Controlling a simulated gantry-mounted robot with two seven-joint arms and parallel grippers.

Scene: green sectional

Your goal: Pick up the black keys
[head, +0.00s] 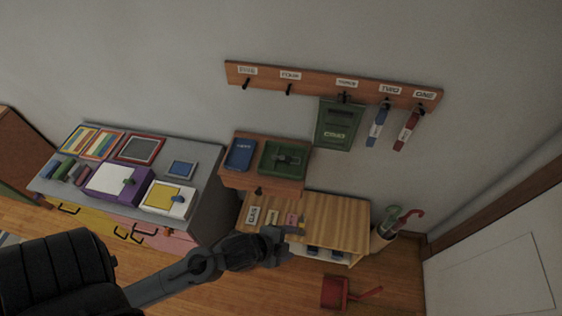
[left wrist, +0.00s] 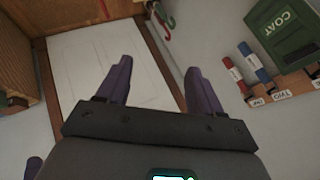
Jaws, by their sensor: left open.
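A small dark shape (head: 287,159) lies in the green tray (head: 268,172) on the small wooden wall shelf in the head view. It may be the black keys, but it is too small and dim to be sure. My left gripper (head: 284,240) is in front of and below that shelf, over the wooden bench, and apart from the tray. In the left wrist view its two purple fingers (left wrist: 157,68) are spread, with nothing between them. The tray does not show in that view. My right gripper is not in view.
A blue tray (head: 239,155) sits beside the green one. A hook rail (head: 318,83) above holds a green bag (head: 340,125) and blue and red tags. A grey cabinet (head: 210,190) stands left. An umbrella stand (head: 379,242) and red dustpan (head: 334,292) are right.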

